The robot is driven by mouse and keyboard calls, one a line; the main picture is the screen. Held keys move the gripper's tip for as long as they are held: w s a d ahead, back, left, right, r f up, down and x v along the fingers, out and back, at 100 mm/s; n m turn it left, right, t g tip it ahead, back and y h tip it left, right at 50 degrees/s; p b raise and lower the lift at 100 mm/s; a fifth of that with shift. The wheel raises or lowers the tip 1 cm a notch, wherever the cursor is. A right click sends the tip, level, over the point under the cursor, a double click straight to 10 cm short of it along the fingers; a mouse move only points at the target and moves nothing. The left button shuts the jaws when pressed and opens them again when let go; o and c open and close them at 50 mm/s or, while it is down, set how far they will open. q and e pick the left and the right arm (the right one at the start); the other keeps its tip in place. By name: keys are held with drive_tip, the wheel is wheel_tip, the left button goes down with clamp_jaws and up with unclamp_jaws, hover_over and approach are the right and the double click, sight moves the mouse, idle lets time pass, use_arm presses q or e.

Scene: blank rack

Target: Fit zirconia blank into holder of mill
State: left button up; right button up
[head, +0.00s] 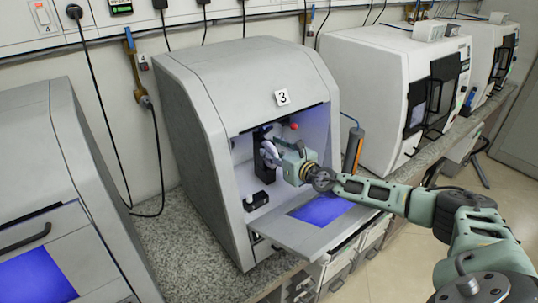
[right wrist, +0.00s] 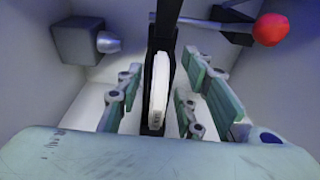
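The mill marked 3 (head: 220,85) has its front open, and my right arm reaches into its chamber. The white zirconia blank (right wrist: 158,85) stands upright, edge-on, in the black holder (right wrist: 161,30) in the right wrist view. In the head view, the blank (head: 268,150) shows as a pale disc at the dark holder (head: 260,165), partly covered by my gripper. My right gripper (right wrist: 160,80) is open, with a finger on each side of the blank and visible gaps to it. How fully the blank is seated is hidden. My left gripper is out of view.
A red-knobbed lever (right wrist: 270,29) is close at the right of the chamber. A grey block with a nozzle (right wrist: 85,40) is at the upper left. The lowered door (head: 300,235) lies below my arm. Other mills (head: 375,75) stand alongside.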

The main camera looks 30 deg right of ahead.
drive_tip(key=shift+s, duration=0.1)
drive_tip(key=shift+c, duration=0.6)
drive_tip(key=shift+c, duration=1)
clamp_jaws()
drive_tip(key=shift+r, duration=0.15)
